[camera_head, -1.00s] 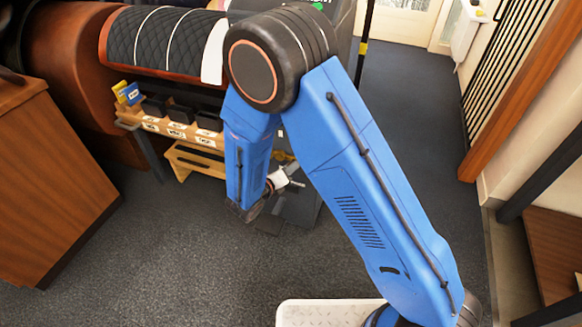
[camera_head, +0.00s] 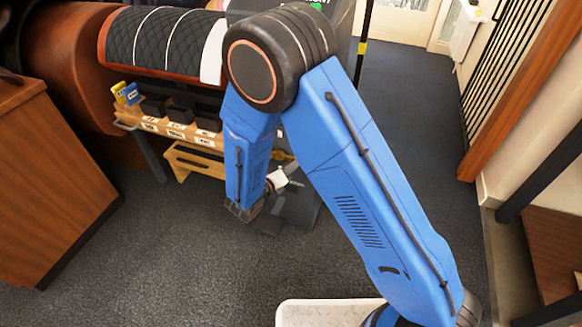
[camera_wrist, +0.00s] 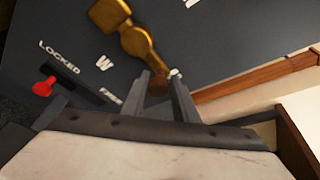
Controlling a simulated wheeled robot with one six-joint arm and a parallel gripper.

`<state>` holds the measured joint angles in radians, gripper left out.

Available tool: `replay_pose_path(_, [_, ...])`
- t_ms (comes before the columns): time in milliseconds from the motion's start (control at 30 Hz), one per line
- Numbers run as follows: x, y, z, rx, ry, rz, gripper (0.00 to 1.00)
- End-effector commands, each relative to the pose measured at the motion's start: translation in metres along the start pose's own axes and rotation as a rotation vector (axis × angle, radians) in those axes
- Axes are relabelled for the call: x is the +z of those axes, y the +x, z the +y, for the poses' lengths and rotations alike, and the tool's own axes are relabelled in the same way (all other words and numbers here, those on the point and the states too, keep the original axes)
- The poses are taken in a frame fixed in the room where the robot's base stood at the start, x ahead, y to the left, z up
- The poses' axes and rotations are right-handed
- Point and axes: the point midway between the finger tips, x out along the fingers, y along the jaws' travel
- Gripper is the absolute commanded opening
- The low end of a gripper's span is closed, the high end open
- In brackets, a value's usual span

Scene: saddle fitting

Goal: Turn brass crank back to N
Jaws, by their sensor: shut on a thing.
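The brass crank (camera_wrist: 140,44) shows in the wrist view against a dark panel (camera_wrist: 215,45). It slants from the top edge down to the right, with a darker grip (camera_wrist: 157,84) at its lower end. My gripper (camera_wrist: 163,80) is shut on that grip, one finger on each side. Another white letter (camera_wrist: 190,3) is cut off at the top edge, and a white mark (camera_wrist: 175,73) is partly hidden by a finger.
A red-knobbed lever (camera_wrist: 43,88) sits on the panel between the words LOCKED (camera_wrist: 58,57) and FREE (camera_wrist: 110,97). A wooden bench (camera_head: 180,130) with black bins stands left of my arm, below a quilted saddle pad (camera_head: 160,45). A wooden cabinet (camera_head: 50,180) stands far left. Carpet is clear between.

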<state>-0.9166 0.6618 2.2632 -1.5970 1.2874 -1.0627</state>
Motion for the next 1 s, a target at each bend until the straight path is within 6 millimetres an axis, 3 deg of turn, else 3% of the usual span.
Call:
replay_pose_path(467, [0.008, -0.004, -0.001, -0.032, -0.110, -0.001, 0.00])
replay_pose_path(1000, [0.029, -0.011, -0.015, -0.196, -0.572, 0.023, 0.00])
